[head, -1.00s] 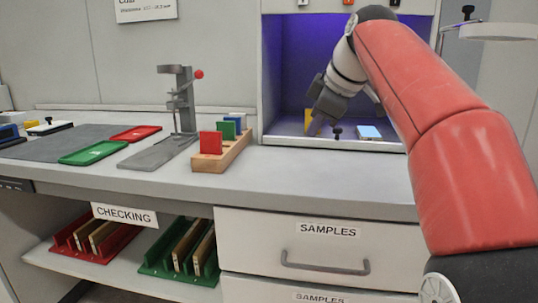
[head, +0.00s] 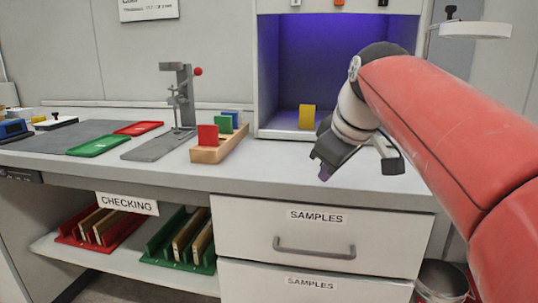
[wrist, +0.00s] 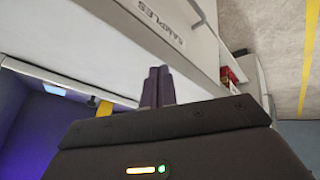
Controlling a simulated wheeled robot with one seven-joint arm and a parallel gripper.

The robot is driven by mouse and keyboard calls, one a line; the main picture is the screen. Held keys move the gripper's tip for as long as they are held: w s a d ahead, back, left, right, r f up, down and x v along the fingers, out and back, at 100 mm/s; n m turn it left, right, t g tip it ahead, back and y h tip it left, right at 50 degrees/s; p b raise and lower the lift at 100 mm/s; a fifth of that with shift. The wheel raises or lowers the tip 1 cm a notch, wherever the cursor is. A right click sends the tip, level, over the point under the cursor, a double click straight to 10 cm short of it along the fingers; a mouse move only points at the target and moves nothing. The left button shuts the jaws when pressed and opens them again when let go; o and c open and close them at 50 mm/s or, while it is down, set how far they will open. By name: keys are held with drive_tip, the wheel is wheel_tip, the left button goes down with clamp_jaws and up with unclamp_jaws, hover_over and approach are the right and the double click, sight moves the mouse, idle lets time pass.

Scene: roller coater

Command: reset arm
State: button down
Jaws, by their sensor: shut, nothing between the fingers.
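My gripper (head: 325,172) is above the counter's front area, in front of the purple-lit booth (head: 335,65) in the head view. Its fingers point down and to the left. In the wrist view my gripper (wrist: 156,86) shows its two dark fingers together with nothing between them. A yellow block (head: 307,116) stands on the booth floor, apart from my gripper. It also shows in the wrist view as a yellow patch (wrist: 104,107). My arm hides part of the booth's right side.
On the counter stand a wooden rack (head: 222,150) with coloured panels, a grey stand (head: 182,100), and green (head: 98,145) and red (head: 138,128) trays. Below are the samples drawer (head: 322,240) and a shelf with red and green racks. A round white lamp (head: 475,30) is at upper right.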

drive_tip(key=s+d+f+m+h, duration=0.1)
drive_tip(key=s+f+m, duration=0.3)
drive_tip(key=s+f, duration=0.5)
drive_tip(key=s+d+f+m, duration=0.3)
drive_tip(key=s+f+m, duration=0.2)
drive_tip(key=s+f, duration=0.5)
wheel_tip(320, 180, down, 4)
drive_tip(key=shift+s+d+r+g+h, duration=0.1)
drive_tip(key=shift+s+d+g+h, duration=0.15)
drive_tip(key=shift+g+h, duration=0.15)
